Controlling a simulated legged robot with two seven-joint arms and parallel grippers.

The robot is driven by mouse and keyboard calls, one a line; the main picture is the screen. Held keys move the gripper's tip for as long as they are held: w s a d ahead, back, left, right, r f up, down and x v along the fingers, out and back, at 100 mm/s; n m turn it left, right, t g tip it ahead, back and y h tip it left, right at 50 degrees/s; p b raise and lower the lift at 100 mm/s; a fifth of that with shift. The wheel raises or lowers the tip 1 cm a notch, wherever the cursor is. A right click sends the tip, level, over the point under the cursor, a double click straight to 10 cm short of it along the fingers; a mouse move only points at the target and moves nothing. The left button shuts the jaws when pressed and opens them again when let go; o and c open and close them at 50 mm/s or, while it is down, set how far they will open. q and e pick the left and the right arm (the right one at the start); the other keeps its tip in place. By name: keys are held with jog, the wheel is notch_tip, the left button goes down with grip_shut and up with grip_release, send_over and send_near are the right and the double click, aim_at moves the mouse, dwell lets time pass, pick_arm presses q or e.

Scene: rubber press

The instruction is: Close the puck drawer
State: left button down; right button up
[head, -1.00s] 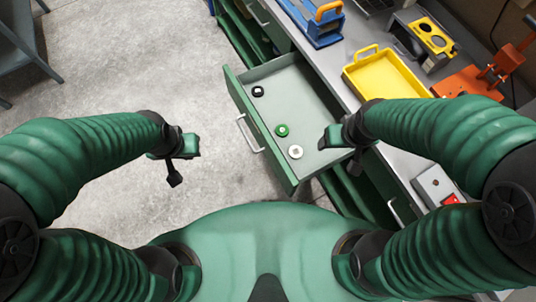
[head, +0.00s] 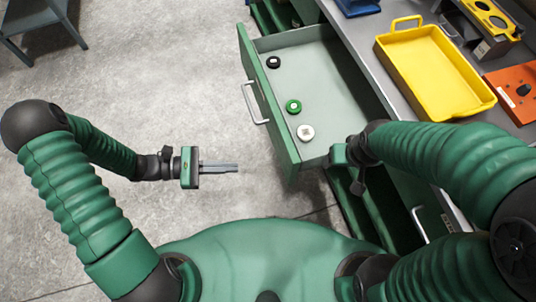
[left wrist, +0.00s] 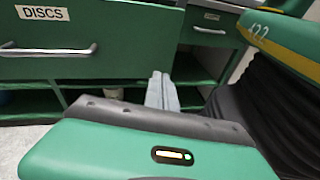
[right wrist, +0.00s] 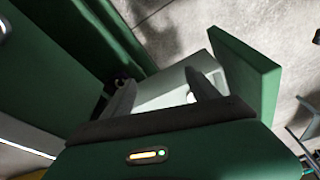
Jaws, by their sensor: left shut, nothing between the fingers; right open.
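The puck drawer (head: 318,75) is pulled out of the green cabinet in the head view. A black puck (head: 274,62), a green puck (head: 293,106) and a white puck (head: 305,132) lie in it near its front panel. Its front, labelled DISCS, with a bar handle, fills the upper left of the left wrist view (left wrist: 130,68). My left gripper (head: 236,168) is shut and empty, in front of the drawer and apart from it, fingers pointing right. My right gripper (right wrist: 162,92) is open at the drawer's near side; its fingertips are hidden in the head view. Contact cannot be told.
A yellow tray (head: 432,75) and an orange plate (head: 515,92) stand on the grey worktop behind the drawer. Another handle (head: 420,224) shows lower on the cabinet. The concrete floor (head: 175,70) left of the drawer is clear, except a grey stand (head: 45,20) at top left.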

pick_arm(q)
jog(key=w+a+f+n+t+h, duration=0.1)
jog(key=w+a+f+n+t, duration=0.1)
jog(key=w+f+n+t, duration=0.15)
jog(key=b, duration=0.2)
send_near(276, 141)
jog(key=shift+t+h, duration=0.3)
jog(key=shift+t, duration=0.05)
jog(key=x, duration=0.4)
jog(key=f+x, duration=0.1)
jog(key=x, duration=0.1)
jog(key=shift+s, duration=0.1)
jog(key=shift+d+r, duration=0.1)
jog(key=shift+d, duration=0.2)
pick_arm(e)
jog(key=f, duration=0.2)
jog(key=a+f, duration=0.1)
jog(key=f, duration=0.1)
jog(key=shift+w, duration=0.1)
pick_arm(q)
jog(key=shift+d, duration=0.2)
pick_arm(e)
jog(key=shift+d, duration=0.2)
pick_arm(q)
jog(key=shift+w, duration=0.25)
